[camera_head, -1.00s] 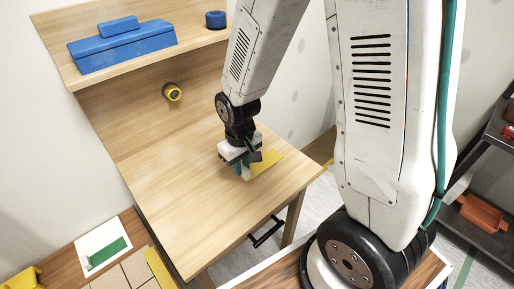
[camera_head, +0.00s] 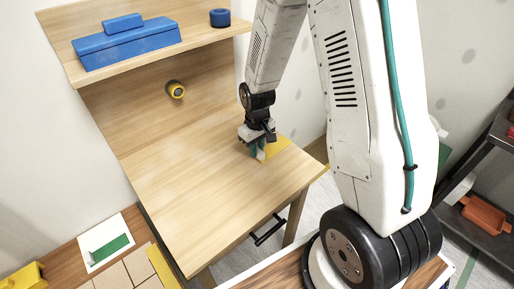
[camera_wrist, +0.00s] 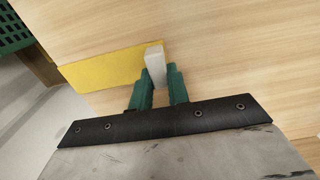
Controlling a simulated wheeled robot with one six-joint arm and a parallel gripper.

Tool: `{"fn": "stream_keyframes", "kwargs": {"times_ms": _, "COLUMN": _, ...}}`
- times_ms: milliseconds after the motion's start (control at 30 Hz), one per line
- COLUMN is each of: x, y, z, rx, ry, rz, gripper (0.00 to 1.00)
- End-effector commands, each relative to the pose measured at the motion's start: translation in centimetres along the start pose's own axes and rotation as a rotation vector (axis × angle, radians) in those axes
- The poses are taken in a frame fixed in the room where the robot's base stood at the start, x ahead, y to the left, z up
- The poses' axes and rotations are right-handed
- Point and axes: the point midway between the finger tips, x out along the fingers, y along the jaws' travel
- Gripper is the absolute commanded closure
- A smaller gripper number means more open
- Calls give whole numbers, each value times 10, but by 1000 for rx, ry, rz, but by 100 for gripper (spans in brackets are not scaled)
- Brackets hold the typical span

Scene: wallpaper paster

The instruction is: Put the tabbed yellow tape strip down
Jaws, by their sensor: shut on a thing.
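The yellow tape strip (camera_wrist: 108,67) lies flat on or just above the wooden table (camera_head: 190,190), near its right edge. Its pale tab (camera_wrist: 154,64) stands up at one end, between the green fingertips of my gripper (camera_wrist: 160,84). The gripper is shut on this tab. In the head view, my gripper (camera_head: 258,152) points down close to the tabletop, and the yellow strip (camera_head: 276,148) shows to its right. Whether the strip fully touches the wood cannot be told.
A blue toolbox (camera_head: 128,46) and a blue roll (camera_head: 220,18) sit on the shelf above. A yellow and dark round thing (camera_head: 176,89) is at the table's back panel. The table's middle and left are clear. A black handle (camera_head: 268,230) sticks out at the front.

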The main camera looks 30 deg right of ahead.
Motion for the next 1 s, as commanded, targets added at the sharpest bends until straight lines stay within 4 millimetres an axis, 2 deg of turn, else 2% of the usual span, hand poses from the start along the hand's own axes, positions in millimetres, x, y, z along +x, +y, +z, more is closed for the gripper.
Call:
{"fn": "stream_keyframes", "kwargs": {"times_ms": 233, "x": 2, "y": 0, "z": 0, "rx": 0, "ry": -1, "rz": 0, "gripper": 100}}
{"fn": "stream_keyframes", "kwargs": {"times_ms": 267, "x": 2, "y": 0, "z": 0, "rx": 0, "ry": -1, "rz": 0, "gripper": 80}}
{"fn": "stream_keyframes", "kwargs": {"times_ms": 333, "x": 2, "y": 0, "z": 0, "rx": 0, "ry": 0, "rz": 0, "gripper": 61}}
{"fn": "stream_keyframes", "kwargs": {"times_ms": 633, "x": 1, "y": 0, "z": 0, "rx": 0, "ry": 1, "rz": 0, "gripper": 61}}
{"fn": "stream_keyframes", "kwargs": {"times_ms": 733, "x": -6, "y": 0, "z": -1, "rx": 0, "ry": 3, "rz": 1, "gripper": 61}}
{"fn": "stream_keyframes", "kwargs": {"times_ms": 867, "x": -28, "y": 0, "z": -1, "rx": 0, "ry": 4, "rz": 1, "gripper": 61}}
{"fn": "stream_keyframes", "kwargs": {"times_ms": 1000, "x": -59, "y": 0, "z": -1, "rx": 0, "ry": 6, "rz": 2, "gripper": 61}}
